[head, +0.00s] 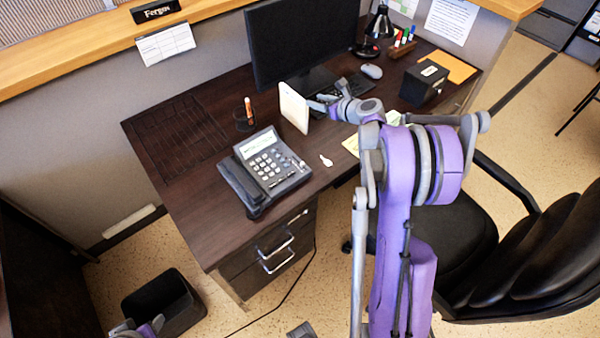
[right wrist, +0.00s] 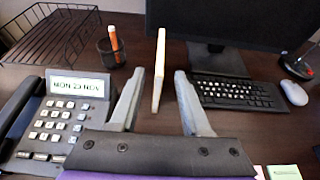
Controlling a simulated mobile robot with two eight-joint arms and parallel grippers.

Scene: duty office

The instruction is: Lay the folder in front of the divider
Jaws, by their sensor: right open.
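A thin cream slab (head: 293,108), which looks like the folder, stands on edge on the desk, left of the keyboard. The right wrist view shows it nearly edge-on (right wrist: 158,75). My right gripper (head: 312,103) is beside it. Its two fingers (right wrist: 159,73) are spread, with the slab between them and gaps on both sides. The grey partition (head: 215,60) behind the desk may be the divider; I cannot tell for sure. Part of my left arm and gripper (head: 140,329) shows at the bottom left edge, too cut off to read.
A phone (head: 265,170), pen cup (head: 243,121) and black wire tray (head: 175,137) stand left on the desk (head: 190,200). The monitor (head: 300,40), keyboard (right wrist: 238,93) and mouse (head: 371,71) are behind. A black box (head: 424,82) and orange sheet (head: 450,67) lie right.

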